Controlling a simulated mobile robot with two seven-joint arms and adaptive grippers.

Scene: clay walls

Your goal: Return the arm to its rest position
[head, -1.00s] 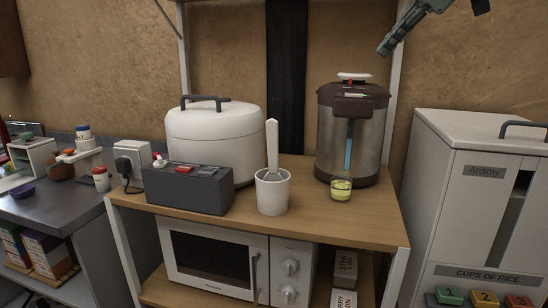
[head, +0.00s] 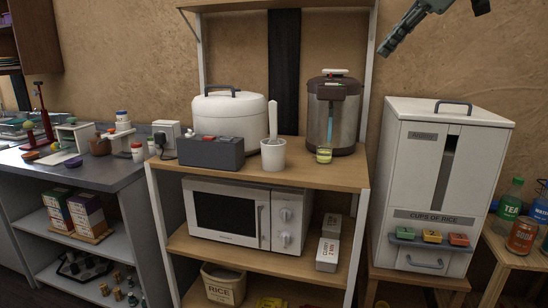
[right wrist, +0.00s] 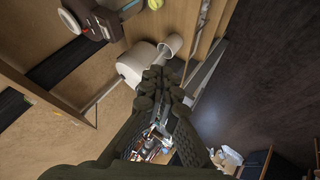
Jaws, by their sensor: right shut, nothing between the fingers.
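My right gripper (head: 388,49) hangs at the top right of the head view, in front of the clay wall and above the rice dispenser's left side. Its fingers are together and empty. In the right wrist view the closed fingers (right wrist: 165,80) show in the middle, with the shelf and the appliances beyond them, apart from the fingers. My left gripper is not in view.
A wooden shelf (head: 345,178) holds a white rice cooker (head: 228,112), a dark water boiler (head: 345,115), a white cup (head: 273,157) and a microwave (head: 225,214). A rice dispenser (head: 400,145) stands right. The air around the gripper looks clear.

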